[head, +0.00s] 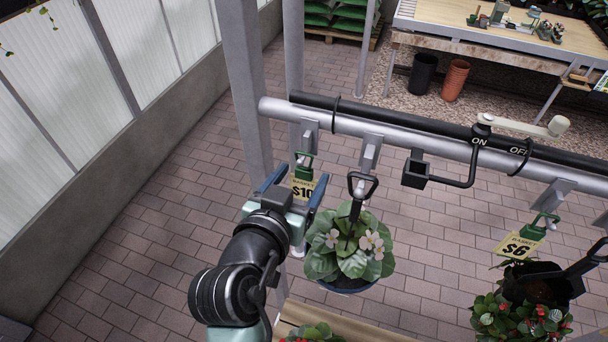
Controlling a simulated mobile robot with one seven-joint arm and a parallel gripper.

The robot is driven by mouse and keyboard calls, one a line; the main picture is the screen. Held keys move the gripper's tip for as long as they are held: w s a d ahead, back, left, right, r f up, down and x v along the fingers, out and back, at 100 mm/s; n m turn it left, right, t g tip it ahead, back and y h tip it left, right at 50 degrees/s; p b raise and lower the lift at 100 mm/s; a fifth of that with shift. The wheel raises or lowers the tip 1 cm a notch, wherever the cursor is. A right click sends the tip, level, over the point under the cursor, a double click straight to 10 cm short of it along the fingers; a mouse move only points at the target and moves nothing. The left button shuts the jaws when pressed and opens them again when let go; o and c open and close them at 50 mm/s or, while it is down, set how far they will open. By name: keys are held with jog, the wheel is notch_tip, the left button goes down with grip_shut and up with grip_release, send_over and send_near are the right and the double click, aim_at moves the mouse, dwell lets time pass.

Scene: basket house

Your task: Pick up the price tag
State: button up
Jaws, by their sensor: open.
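A yellow price tag (302,188) marked "BASKET $10" hangs from a green clip (304,166) below the horizontal rail, at the left of the head view. My gripper (294,182) is open around this tag, with one blue-grey finger on its left and the other on its right. I cannot tell whether either finger touches it. A second yellow price tag (519,248), marked "BASKET $6", hangs tilted from another green clip (543,226) at the right, well apart from my gripper.
A hanging basket with white flowers (346,253) is just right of my gripper. The metal rail (400,142) with an ON/OFF lever (520,125) runs above. A grey post (243,90) stands close left. Another basket with red flowers (520,312) is at lower right.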

aim_at(303, 175)
jog(key=p+x, duration=0.1)
jog(key=x, duration=0.3)
jog(key=shift+r+p, duration=0.15)
jog(key=shift+p, duration=0.15)
jog(key=shift+w+d+f, duration=0.15)
jog(key=shift+w+f, duration=0.15)
jog(key=shift+w, duration=0.25)
jog(key=shift+c, duration=0.3)
jog(key=c, duration=0.9)
